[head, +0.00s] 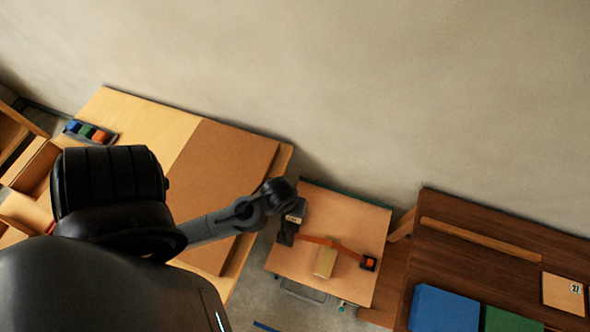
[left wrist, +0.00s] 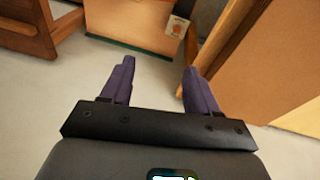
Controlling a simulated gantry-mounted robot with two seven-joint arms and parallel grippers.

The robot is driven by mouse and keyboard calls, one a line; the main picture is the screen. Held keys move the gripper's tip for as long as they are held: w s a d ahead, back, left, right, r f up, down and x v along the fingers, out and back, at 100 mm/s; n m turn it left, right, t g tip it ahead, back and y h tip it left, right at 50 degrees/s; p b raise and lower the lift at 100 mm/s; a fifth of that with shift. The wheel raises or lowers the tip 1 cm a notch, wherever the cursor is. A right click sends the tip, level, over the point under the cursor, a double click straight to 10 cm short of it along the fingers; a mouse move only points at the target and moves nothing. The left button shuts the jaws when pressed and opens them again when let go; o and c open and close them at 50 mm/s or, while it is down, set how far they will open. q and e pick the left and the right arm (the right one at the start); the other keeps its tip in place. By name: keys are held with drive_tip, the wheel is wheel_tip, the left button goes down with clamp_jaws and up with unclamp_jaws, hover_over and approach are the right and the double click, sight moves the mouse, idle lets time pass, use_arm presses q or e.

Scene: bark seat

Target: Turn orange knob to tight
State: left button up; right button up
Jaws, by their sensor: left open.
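The orange knob (head: 370,262) shows as a small orange patch on a black block near the right side of a small wooden table (head: 345,215) in the head view. Its turned position is too small to tell. An orange strap (head: 330,243) runs from a dark part at the table's left side, across a tan block (head: 325,262), towards the knob. My left arm reaches to the table's left edge, left of the knob. My left gripper (left wrist: 159,66) is open and empty in the left wrist view, with bare floor between its dark fingers. My right gripper is not in view.
A large wooden table (head: 150,118) stands at left with a tray of coloured blocks (head: 90,132). A dark brown bench (head: 480,255) with a blue pad (head: 443,309) stands at right. In the left wrist view, a wooden panel (left wrist: 262,70) stands close on the right.

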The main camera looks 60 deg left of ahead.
use_arm(q)
drive_tip(key=a+f+n+g+b, duration=0.1)
drive_tip(key=a+f+n+b, duration=0.4)
drive_tip(key=f, duration=0.5)
drive_tip(key=a+f+n+g+b, duration=0.1)
drive_tip(key=a+f+n+b, duration=0.35)
drive_tip(key=f+n, duration=0.35)
drive_tip(key=a+f+n+g+b, duration=0.1)
drive_tip(key=a+f+n+b, duration=0.4)
drive_tip(key=f, duration=0.6)
drive_tip(key=w+f+n+b, duration=0.1)
drive_tip(key=w+f+b, duration=0.1)
drive_tip(key=f, duration=0.4)
drive_tip(key=w+d+f+b, duration=0.1)
drive_tip(key=w+f+b, duration=0.1)
drive_tip(key=f+b, duration=0.3)
drive_tip(key=w+d+f+n+b, duration=0.1)
drive_tip(key=w+f+b, duration=0.2)
drive_tip(key=f, duration=0.3)
drive_tip(key=shift+f+n+t+h+b, duration=0.3)
drive_tip(key=shift+t+b, duration=0.1)
drive_tip(key=shift+b, duration=0.15)
drive_tip(key=shift+c, duration=0.2)
drive_tip(key=c, duration=1)
